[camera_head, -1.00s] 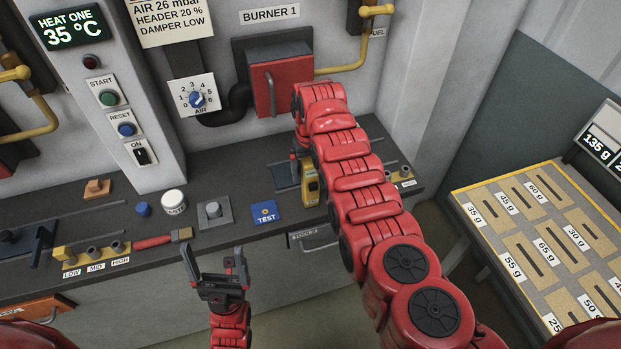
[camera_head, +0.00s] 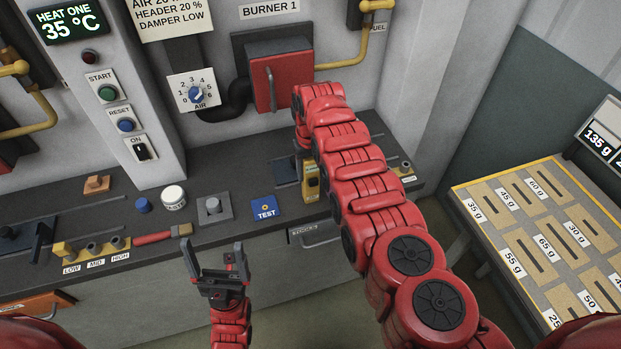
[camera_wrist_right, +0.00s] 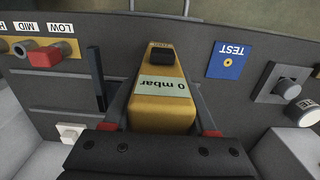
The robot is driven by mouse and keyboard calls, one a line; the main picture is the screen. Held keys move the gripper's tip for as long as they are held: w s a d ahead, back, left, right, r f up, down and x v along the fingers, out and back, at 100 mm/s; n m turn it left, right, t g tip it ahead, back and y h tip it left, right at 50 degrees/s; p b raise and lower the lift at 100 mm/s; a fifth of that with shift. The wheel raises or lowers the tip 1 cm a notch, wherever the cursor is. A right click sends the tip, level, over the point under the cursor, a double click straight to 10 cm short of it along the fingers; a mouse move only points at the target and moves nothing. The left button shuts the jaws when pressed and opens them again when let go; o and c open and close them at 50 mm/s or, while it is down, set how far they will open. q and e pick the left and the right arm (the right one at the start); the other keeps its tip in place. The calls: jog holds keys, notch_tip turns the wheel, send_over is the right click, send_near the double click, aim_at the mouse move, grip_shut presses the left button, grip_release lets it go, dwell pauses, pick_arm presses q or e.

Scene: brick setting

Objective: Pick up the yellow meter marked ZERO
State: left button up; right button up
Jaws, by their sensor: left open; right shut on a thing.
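My right gripper (camera_wrist_right: 153,112) is shut on the meter, one finger on each side. I cannot tell whether the meter touches the bench. My left gripper (camera_head: 214,262) is open and empty, in front of the bench edge.
A blue TEST plate (camera_head: 264,208) lies left of the meter, then a grey block with a knob (camera_head: 214,207), a white round pot (camera_head: 174,198) and a red-handled brush (camera_head: 160,236). A red burner door (camera_head: 280,82) stands behind. A weight tray (camera_head: 500,262) is at right.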

grip_shut()
jog(key=shift+r, duration=0.1)
